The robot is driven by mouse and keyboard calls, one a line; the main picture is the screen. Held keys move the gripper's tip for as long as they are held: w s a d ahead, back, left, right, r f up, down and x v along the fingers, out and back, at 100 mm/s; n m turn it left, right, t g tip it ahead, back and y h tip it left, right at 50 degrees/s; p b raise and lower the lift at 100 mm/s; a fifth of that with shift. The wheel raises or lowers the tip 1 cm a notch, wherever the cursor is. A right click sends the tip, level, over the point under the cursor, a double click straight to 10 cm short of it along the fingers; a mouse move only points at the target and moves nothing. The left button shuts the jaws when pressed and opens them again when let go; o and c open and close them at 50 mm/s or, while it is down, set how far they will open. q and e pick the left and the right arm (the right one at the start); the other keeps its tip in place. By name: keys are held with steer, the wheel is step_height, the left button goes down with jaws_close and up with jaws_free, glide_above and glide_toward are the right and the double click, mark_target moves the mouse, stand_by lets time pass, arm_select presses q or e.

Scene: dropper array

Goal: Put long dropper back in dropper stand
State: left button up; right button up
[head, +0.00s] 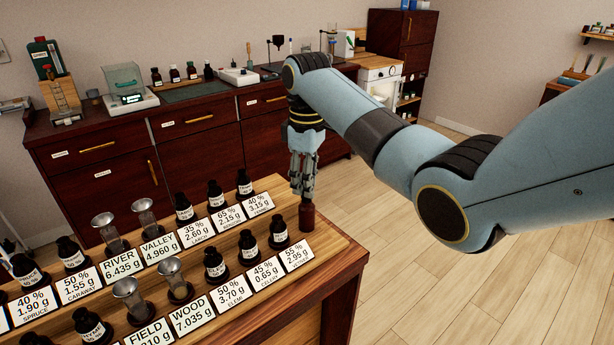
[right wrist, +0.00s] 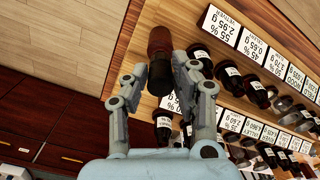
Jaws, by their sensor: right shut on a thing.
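The dropper stand (head: 306,217) is a small reddish-brown cylinder upright near the right end of the wooden bench top. It shows between and beyond the fingertips in the right wrist view (right wrist: 159,42). My right gripper (head: 304,193) points down right above the stand, fingers close together. In the right wrist view its fingertips (right wrist: 160,72) lie on either side of the stand's near end. A black end (right wrist: 172,102) shows between the fingers, seemingly the long dropper held there. The rest of the dropper is hidden, and I cannot tell how deep it sits. My left gripper is not in view.
Rows of black bottles (head: 278,233) with white label cards (head: 297,256) stand just left of the stand. Metal cups (head: 171,271) stand among them. The bench's right edge (head: 350,262) is close to the stand. Cabinets (head: 200,150) are behind.

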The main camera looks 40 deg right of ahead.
steer(key=shift+f, duration=0.75)
steer(key=o, duration=0.7)
steer(key=shift+o, duration=0.2)
steer(key=shift+r, duration=0.1)
